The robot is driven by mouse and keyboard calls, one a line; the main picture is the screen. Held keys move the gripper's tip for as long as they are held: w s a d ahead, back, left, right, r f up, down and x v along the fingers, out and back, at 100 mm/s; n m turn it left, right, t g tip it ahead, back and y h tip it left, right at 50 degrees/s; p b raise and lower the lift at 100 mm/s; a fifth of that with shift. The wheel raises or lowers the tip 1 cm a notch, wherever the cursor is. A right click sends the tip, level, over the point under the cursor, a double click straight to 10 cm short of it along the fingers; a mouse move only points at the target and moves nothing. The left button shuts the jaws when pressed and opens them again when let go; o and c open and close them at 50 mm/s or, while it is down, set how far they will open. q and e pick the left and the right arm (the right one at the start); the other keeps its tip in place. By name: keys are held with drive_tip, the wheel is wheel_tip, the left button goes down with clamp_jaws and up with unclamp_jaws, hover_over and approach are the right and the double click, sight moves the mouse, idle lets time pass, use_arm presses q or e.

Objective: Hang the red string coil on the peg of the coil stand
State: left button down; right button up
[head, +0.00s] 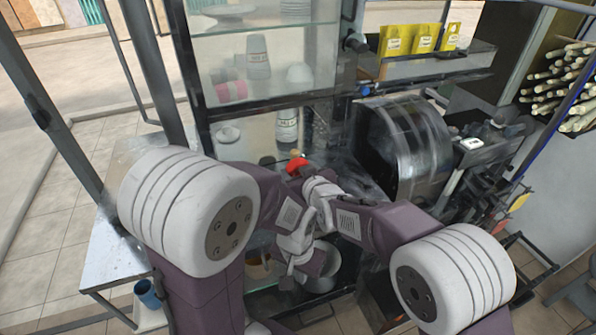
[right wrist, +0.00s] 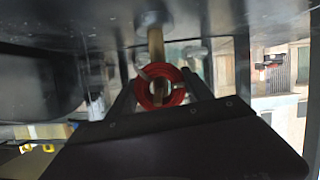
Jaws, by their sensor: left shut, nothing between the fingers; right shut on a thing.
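The red string coil (head: 297,164) shows as a small red patch at the centre of the head view, partly covered by my right gripper (head: 302,174). In the right wrist view the coil (right wrist: 143,92) is a red ring, held between the two dark fingers of my right gripper (right wrist: 160,88). A tan wooden post of the coil stand (right wrist: 156,48) lies behind the coil, and tan shows through its hole. I cannot tell whether the coil is around the peg. My left gripper (head: 288,280) is lower, shut and empty, near a metal pot.
A glass cabinet (head: 262,22) with cups and plates stands behind. The press drum (head: 405,145) is to the right, with cane stalks (head: 565,85) beyond. A metal pot (head: 322,275) sits below my arms. A steel side table (head: 115,255) is at left.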

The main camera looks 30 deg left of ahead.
drive_tip(key=o, duration=1.3)
drive_tip(key=shift+o, duration=0.2)
drive_tip(key=b+v, duration=0.1)
drive_tip(key=v, duration=0.8)
drive_tip(key=shift+d, duration=0.1)
